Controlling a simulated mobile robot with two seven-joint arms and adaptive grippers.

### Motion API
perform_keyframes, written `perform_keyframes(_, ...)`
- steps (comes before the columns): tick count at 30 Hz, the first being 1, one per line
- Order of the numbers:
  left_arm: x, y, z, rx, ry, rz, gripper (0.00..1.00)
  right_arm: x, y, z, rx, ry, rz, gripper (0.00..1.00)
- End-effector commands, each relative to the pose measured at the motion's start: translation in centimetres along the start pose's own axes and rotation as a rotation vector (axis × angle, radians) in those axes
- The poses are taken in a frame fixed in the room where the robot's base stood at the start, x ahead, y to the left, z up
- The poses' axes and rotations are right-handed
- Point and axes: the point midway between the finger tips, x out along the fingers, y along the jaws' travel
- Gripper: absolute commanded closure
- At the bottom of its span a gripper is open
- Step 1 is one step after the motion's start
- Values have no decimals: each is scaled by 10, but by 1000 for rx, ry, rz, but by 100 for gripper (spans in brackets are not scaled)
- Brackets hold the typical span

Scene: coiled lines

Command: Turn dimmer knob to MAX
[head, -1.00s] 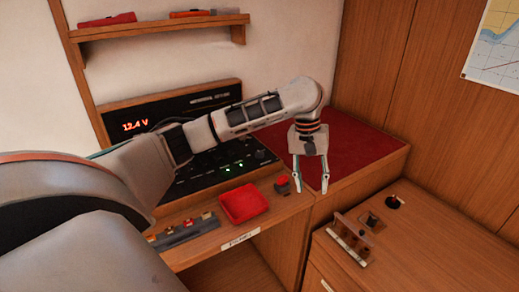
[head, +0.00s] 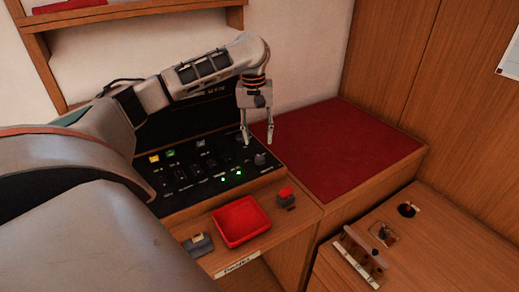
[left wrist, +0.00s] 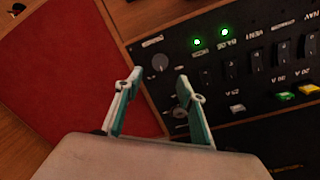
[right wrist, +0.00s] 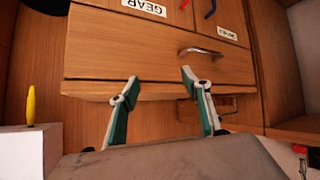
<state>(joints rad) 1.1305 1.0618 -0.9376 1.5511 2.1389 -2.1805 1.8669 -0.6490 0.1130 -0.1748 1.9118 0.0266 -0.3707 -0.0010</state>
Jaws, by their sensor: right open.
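The dimmer knob (head: 260,159) is a small grey round knob at the right end of the black switch panel (head: 185,178). In the left wrist view the knob (left wrist: 160,62) lies just beyond the fingertips, roughly in line with the gap between them. My left gripper (head: 257,139) is open and empty, fingers pointing down, above and apart from the knob. The knob's setting cannot be read. My right gripper (right wrist: 160,78) shows only in its own wrist view, open and empty, in front of wooden drawers.
A red tray (head: 262,237) and a red button (head: 285,192) sit on the ledge before the panel. A clear red mat (head: 335,150) lies to the right. Two green lights (left wrist: 211,37) glow near the knob. A labelled drawer (right wrist: 130,50) faces the right gripper.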

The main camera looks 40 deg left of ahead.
Motion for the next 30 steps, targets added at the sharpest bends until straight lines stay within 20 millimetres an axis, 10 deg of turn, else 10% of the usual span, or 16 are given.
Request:
perform_keyframes(13, 63, 0, 1, 1, -4, -1, 61, -3, 6, 10, -15, -16, 3, 52)
perform_keyframes(26, 74, 0, 0, 1, -1, 0, 61, -1, 0, 4, -2, -7, -1, 52)
perform_keyframes(30, 74, 0, 0, 1, -1, 0, 92, -1, -1, 4, 0, -6, -1, 52)
